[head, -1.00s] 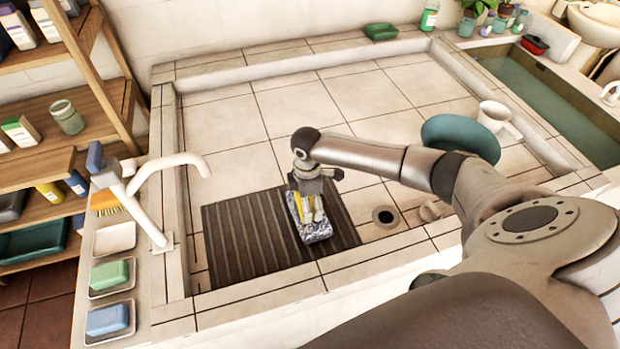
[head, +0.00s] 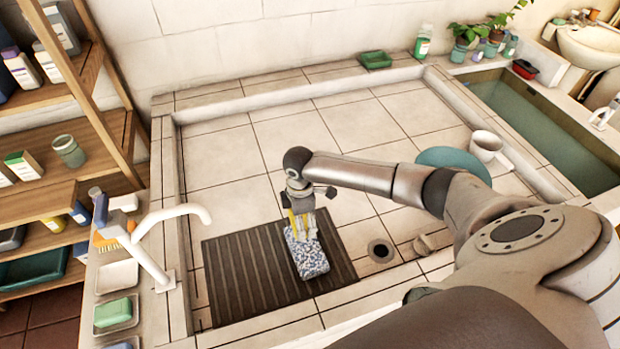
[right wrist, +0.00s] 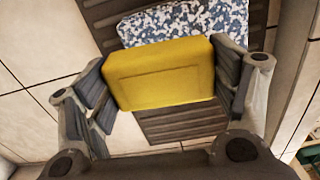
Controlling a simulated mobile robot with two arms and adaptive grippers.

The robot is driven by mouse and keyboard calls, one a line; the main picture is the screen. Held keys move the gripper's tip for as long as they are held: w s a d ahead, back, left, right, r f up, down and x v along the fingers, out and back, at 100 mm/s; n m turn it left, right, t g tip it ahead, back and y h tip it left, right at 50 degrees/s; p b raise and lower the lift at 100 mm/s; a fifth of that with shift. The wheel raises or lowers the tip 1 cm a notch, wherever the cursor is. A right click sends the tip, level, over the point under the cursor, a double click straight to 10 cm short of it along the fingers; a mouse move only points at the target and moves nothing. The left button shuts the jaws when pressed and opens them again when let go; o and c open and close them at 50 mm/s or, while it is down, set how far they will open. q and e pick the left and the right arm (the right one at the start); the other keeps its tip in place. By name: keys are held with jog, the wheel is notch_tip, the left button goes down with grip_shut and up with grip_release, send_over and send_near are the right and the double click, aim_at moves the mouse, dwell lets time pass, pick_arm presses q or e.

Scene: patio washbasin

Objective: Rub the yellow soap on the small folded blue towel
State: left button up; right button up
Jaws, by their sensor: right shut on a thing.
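The small folded blue towel (head: 309,259), speckled blue and white, lies on the dark ribbed mat (head: 240,277) in the basin. My right gripper (head: 301,226) is over the towel's far end. In the right wrist view my right gripper (right wrist: 168,85) is shut on the yellow soap (right wrist: 160,72), with a finger on each side of it. The soap hides part of the towel (right wrist: 190,22) there. I cannot tell whether soap and towel touch. In the head view the soap shows only as a little yellow by the fingers. My left gripper is not in view.
A white tap (head: 150,245) stands at the basin's left edge, beside soap dishes with a green soap (head: 113,312). A teal plate (head: 455,160) and a white mug (head: 486,146) are at the right. A drain hole (head: 381,251) is right of the mat. The back of the basin is clear.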

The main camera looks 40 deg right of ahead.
jog(key=shift+r+p, duration=1.05)
jog(key=shift+r, duration=0.3)
jog(key=shift+s, duration=0.1)
jog(key=shift+f, duration=0.1)
